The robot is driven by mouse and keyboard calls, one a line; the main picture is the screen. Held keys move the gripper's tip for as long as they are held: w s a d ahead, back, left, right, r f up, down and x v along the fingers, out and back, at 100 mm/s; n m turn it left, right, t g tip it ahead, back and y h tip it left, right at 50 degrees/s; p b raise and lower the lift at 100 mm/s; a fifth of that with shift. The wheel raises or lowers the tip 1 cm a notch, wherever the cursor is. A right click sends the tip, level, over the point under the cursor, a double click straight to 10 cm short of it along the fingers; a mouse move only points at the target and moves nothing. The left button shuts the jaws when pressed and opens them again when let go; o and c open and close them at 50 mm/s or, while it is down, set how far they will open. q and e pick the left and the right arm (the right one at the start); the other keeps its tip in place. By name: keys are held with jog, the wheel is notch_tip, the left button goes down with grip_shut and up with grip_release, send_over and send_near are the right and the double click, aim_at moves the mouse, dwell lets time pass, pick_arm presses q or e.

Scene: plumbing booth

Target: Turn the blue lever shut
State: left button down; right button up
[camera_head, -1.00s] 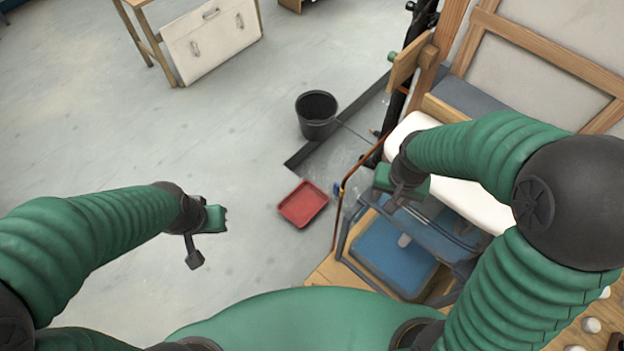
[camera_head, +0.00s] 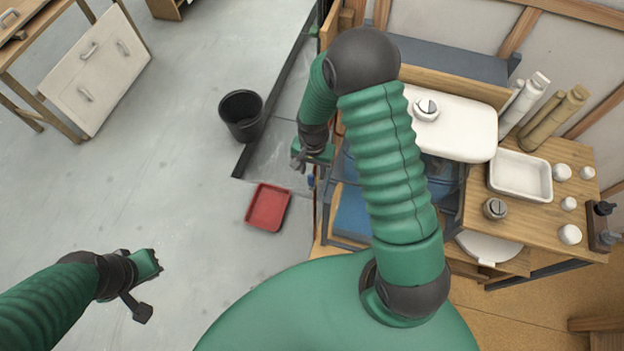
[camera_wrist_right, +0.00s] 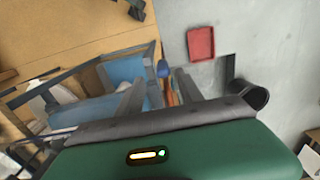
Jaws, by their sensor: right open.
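The blue lever (camera_head: 311,181) shows small beside the workbench's left edge in the head view. In the right wrist view the blue lever (camera_wrist_right: 163,68) is just beyond and between the fingertips, next to a copper-coloured pipe (camera_wrist_right: 173,92). My right gripper (camera_head: 300,163) is open above the lever in the head view; its two fingers (camera_wrist_right: 156,84) stand apart in the wrist view. I cannot tell whether either finger touches the lever. My left gripper (camera_head: 150,265) hangs over bare floor at the lower left, away from the lever; its jaw opening is unclear.
A red tray (camera_head: 268,207) and a black bucket (camera_head: 241,116) stand on the floor left of the lever. A wooden bench (camera_head: 540,222) with a white basin (camera_head: 520,176) and a white cistern (camera_head: 455,127) are at right. Open floor lies at left.

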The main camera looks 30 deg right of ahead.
aim_at(310, 182)
jog(key=f, duration=0.2)
jog(key=a+f, duration=0.1)
jog(key=f, duration=0.2)
jog(key=shift+w+a+f, duration=0.2)
jog(key=shift+a+f, duration=0.05)
jog(key=shift+f, duration=0.1)
jog(key=shift+s+f, duration=0.1)
jog(key=shift+f, duration=0.25)
jog(key=shift+d+f, duration=0.3)
jog(key=shift+d, duration=0.05)
jog(key=shift+d+f, duration=0.1)
jog(key=shift+d, duration=0.2)
jog(key=shift+c, duration=1.4)
jog(key=shift+a, duration=0.4)
grip_shut()
pick_arm(q)
jog(key=shift+w+a, duration=0.15)
jog(key=shift+a, duration=0.4)
jog(key=shift+f, duration=0.1)
pick_arm(e)
jog(key=shift+d, duration=0.15)
